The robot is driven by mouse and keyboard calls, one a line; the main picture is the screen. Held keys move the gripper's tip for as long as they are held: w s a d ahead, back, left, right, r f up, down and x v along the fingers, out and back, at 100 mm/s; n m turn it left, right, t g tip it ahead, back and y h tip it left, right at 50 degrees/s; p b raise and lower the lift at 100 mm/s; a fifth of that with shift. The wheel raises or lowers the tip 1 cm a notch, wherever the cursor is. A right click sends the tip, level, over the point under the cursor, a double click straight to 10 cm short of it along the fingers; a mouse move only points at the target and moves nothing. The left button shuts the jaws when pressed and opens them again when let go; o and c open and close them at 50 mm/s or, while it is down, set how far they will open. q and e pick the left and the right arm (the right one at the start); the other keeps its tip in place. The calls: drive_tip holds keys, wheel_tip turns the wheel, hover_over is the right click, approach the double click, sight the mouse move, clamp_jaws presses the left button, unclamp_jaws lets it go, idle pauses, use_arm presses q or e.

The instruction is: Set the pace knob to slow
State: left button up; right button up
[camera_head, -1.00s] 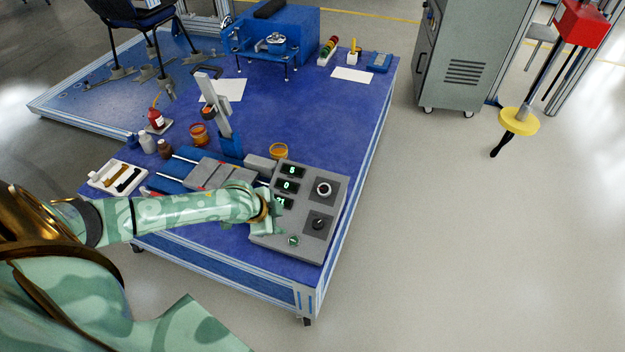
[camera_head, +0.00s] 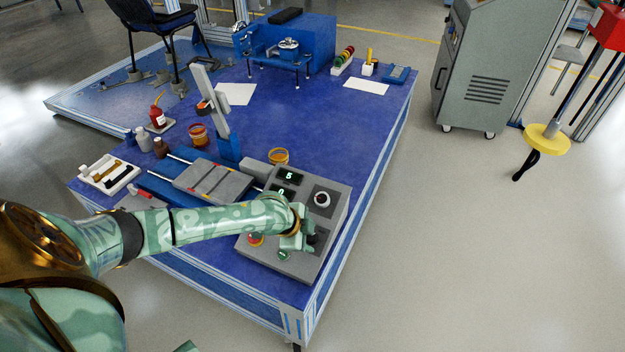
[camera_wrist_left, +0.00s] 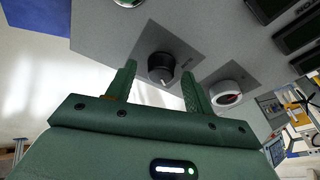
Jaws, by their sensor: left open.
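The grey control box (camera_head: 268,252) sits on the near right corner of the blue table. It carries two knobs. A black knob with a white pointer line (camera_wrist_left: 162,68) is on a dark square plate; any lettering is too small to read. A pale-rimmed knob (camera_head: 321,199) is above it in the head view and also shows in the wrist view (camera_wrist_left: 228,97). My left gripper (camera_head: 308,237) is over the box's lower right part and partly hides the black knob. In the wrist view its open fingers (camera_wrist_left: 158,72) stand either side of the black knob; contact cannot be told.
Lit green displays (camera_head: 289,177), a red button (camera_head: 256,240) and a green button (camera_head: 283,256) are on the box. A grey slide rig (camera_head: 212,182), an orange jar (camera_head: 278,156) and a white tray (camera_head: 109,176) are nearby.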

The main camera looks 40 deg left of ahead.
use_arm(q)
drive_tip(key=shift+w+f, duration=0.1)
drive_tip(key=shift+w, duration=0.05)
drive_tip(key=c, duration=1)
drive_tip(key=shift+o, duration=0.2)
